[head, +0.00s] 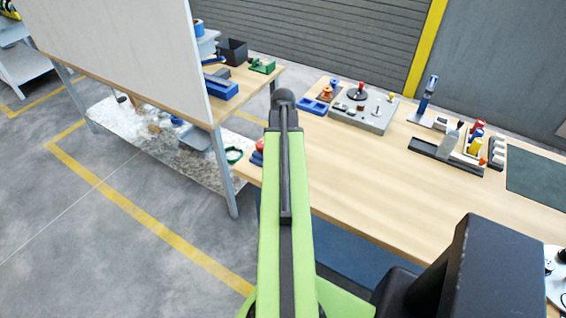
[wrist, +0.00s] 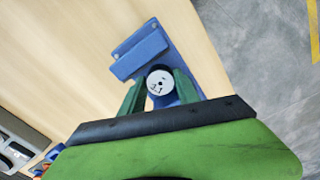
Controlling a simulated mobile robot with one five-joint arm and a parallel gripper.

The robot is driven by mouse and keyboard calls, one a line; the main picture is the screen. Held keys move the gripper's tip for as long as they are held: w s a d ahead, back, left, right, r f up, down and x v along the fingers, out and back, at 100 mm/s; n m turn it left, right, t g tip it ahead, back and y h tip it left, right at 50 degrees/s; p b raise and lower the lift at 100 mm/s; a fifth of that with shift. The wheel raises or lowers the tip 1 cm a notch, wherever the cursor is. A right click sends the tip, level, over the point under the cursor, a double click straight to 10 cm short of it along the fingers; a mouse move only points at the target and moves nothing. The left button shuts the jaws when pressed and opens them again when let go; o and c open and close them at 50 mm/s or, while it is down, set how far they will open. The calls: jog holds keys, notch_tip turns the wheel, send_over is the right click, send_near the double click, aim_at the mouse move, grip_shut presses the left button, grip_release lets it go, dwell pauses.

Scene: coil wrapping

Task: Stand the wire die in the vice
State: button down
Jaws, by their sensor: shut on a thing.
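In the wrist view my gripper (wrist: 160,92) has its two dark green fingers closed on the wire die (wrist: 160,78), a round pale disc with a dark centre and small dark marks. Its face is towards the wrist camera. The blue vice (wrist: 145,52) is on the table just beyond the die, near the table's edge. The die overlaps the vice in this view, and I cannot tell whether they touch. In the head view my arm hides the gripper and the die. Only a bit of blue and red shows left of the arm at the table's edge.
The wooden table (head: 365,185) has clear room in its middle. A grey control panel (head: 364,112) stands at its back, with a blue tray (head: 315,106) beside it. A dark tray (head: 445,157) with bottles is to the right. A second bench with a white board stands left.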

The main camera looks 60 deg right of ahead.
jog(key=shift+f, duration=0.4)
jog(key=c, duration=0.9)
grip_release()
notch_tip(320, 180, up, 12)
jog(key=p, duration=1.2)
jog(key=shift+r, duration=0.2)
